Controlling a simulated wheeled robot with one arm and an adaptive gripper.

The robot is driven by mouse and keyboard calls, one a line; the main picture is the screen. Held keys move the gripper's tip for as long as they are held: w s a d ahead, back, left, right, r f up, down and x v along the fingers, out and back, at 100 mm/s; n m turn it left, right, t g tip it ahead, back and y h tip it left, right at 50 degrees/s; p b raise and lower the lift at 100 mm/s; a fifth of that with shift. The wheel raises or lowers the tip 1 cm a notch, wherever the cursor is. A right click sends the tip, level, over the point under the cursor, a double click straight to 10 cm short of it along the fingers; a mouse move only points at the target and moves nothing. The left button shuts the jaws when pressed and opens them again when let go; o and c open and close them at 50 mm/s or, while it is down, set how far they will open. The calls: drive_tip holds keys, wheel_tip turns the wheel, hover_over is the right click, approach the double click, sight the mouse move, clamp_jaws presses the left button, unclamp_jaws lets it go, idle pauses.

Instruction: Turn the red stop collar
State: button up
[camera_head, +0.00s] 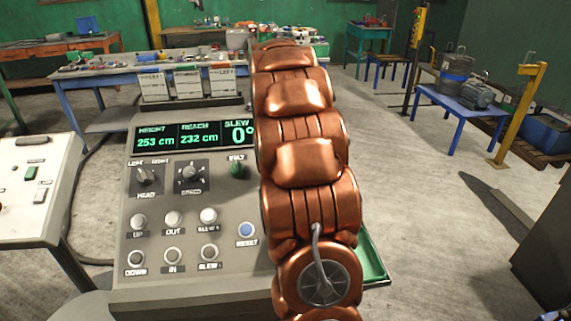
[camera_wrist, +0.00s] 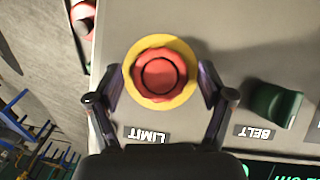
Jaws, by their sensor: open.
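The red stop collar (camera_wrist: 161,75) is a round, scalloped red knob on a yellow disc (camera_wrist: 131,93). In the wrist view it sits on a grey panel above a label reading "LIMIT", which appears upside down. My gripper (camera_wrist: 160,84) is open, with one dark finger on each side of the collar. The fingertips overlap the disc's left and right edges in the picture; I cannot tell whether they touch it. In the head view the collar and my gripper are hidden behind my copper-coloured arm.
A green "BELT" switch (camera_wrist: 275,105) is right of my right finger. The grey console (camera_head: 185,265) has knobs, buttons and a display (camera_head: 190,136) reading height 253 cm, reach 232 cm, slew 0°. A white-topped panel (camera_head: 35,190) stands at left. Floor at right is partly clear.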

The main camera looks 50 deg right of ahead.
drive_tip(key=shift+c, duration=0.4)
drive_tip(key=c, duration=1.1)
drive_tip(key=shift+m+b, duration=0.4)
drive_tip(key=shift+b, duration=0.05)
drive_tip(key=m+b, duration=0.1)
drive_tip(key=m+t+y+b, duration=0.1)
drive_tip(key=shift+d+f+m, duration=0.1)
drive_tip(key=shift+f+m, duration=0.05)
drive_tip(key=shift+m, duration=0.15)
drive_tip(key=m+t+y+b, duration=0.1)
drive_tip(key=m, duration=0.1)
drive_tip(key=m+t+y+b, duration=0.1)
drive_tip(key=m+b, duration=0.1)
drive_tip(key=m, duration=0.1)
drive_tip(key=shift+s+t, duration=0.2)
drive_tip(key=shift+t, duration=0.2)
drive_tip(key=shift+d, duration=0.1)
drive_tip(key=o, duration=1.2)
